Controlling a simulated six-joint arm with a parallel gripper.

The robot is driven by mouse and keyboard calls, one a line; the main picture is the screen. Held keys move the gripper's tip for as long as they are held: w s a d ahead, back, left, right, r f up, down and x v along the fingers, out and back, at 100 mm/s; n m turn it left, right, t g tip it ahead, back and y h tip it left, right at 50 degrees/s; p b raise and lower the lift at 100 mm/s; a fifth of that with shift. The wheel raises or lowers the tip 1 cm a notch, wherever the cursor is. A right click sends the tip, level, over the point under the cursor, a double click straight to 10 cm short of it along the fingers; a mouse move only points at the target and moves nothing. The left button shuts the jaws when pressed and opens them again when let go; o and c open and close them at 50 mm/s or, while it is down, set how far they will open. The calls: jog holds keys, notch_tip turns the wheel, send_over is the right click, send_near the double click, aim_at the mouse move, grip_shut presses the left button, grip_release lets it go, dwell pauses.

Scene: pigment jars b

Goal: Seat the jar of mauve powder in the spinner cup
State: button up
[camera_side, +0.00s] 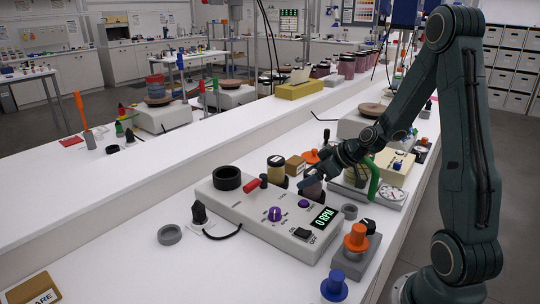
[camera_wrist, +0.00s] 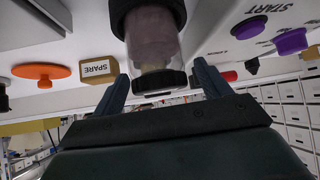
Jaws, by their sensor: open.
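The jar of mauve powder (camera_wrist: 152,38) has clear walls and a black lid. It stands with its lower end inside a black round holder (camera_wrist: 178,10) in the wrist view, which is upside down. How deep it sits there is hidden. My gripper (camera_wrist: 160,72) is open, its fingers on either side of the lid with a gap at each. A wide black cup (camera_side: 227,178) on the box's far left looks empty.
A red cylinder (camera_side: 264,181) and purple knobs (camera_side: 274,214) are on the control box. A green curved part (camera_side: 374,178) rises on the right. The bench's left front is mostly clear.

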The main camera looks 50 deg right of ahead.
jog(key=shift+w+a+f, duration=0.1)
jog(key=shift+w+f, duration=0.25)
jog(key=shift+w, duration=0.05)
jog(key=c, duration=1.1)
jog(key=shift+r, duration=0.1)
notch_tip(320, 180, up, 20)
jog(key=shift+f, duration=0.1)
dwell(0.4)
dwell(0.5)
jog(key=w+a+f+n+y, duration=0.1)
jog(key=w+a+n, duration=0.1)
jog(key=w+a, duration=0.2)
jog(key=w+a+f+n+g+y, duration=0.1)
jog(key=w+a+f+n+y, duration=0.1)
jog(key=w+a, duration=0.3)
jog(key=w+a+f+n+g+y, duration=0.1)
jog(key=w+a, duration=0.4)
jog(key=w, duration=0.6)
jog(key=shift+w+a+f+n, duration=0.1)
jog(key=shift+a+f+n, duration=0.1)
jog(key=shift+f+n, duration=0.25)
